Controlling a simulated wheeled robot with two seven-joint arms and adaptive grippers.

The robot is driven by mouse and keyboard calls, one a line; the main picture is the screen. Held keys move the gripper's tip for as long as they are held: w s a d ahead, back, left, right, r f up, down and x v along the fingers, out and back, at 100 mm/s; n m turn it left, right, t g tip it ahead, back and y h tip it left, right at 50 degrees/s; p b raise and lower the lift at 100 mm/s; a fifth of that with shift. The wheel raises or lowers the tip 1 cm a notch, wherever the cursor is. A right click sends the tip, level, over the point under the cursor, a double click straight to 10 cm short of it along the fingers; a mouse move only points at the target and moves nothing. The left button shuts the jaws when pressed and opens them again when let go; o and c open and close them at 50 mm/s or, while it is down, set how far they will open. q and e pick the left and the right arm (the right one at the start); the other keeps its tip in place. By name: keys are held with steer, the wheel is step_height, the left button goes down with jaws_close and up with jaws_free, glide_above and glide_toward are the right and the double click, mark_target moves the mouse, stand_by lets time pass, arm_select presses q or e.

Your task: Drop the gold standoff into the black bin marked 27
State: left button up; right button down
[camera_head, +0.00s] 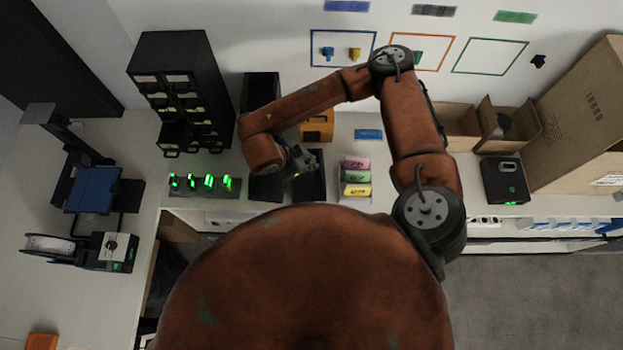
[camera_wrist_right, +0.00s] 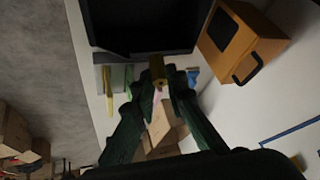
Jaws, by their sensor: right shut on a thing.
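My right gripper (camera_head: 303,163) reaches in over the worktop among the black bins. In the right wrist view its green fingers (camera_wrist_right: 160,88) are shut on the gold standoff (camera_wrist_right: 158,69), a small gold piece that shows at the fingertips. A black bin (camera_head: 318,181) stands just right of and below the gripper in the head view. A black bin also fills the top of the wrist view (camera_wrist_right: 140,50), beyond the standoff. Another black bin (camera_head: 266,188) stands to the left, partly hidden by my arm. I cannot read the number 27 on any bin. My left gripper is out of view.
An orange box (camera_head: 317,126) stands behind the bins. Pink, green and yellow packs (camera_head: 356,176) lie to the right. Green-lit devices (camera_head: 205,184) and a black drawer cabinet (camera_head: 178,85) stand left. A black box (camera_head: 504,180) and cartons (camera_head: 580,125) stand far right.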

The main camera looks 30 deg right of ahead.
steer(key=shift+f, duration=0.25)
steer(key=c, duration=1.8)
jaws_free()
steer(key=shift+c, duration=0.2)
steer(key=shift+r, duration=0.1)
steer(key=v, duration=1.2)
steer(key=shift+a, duration=0.1)
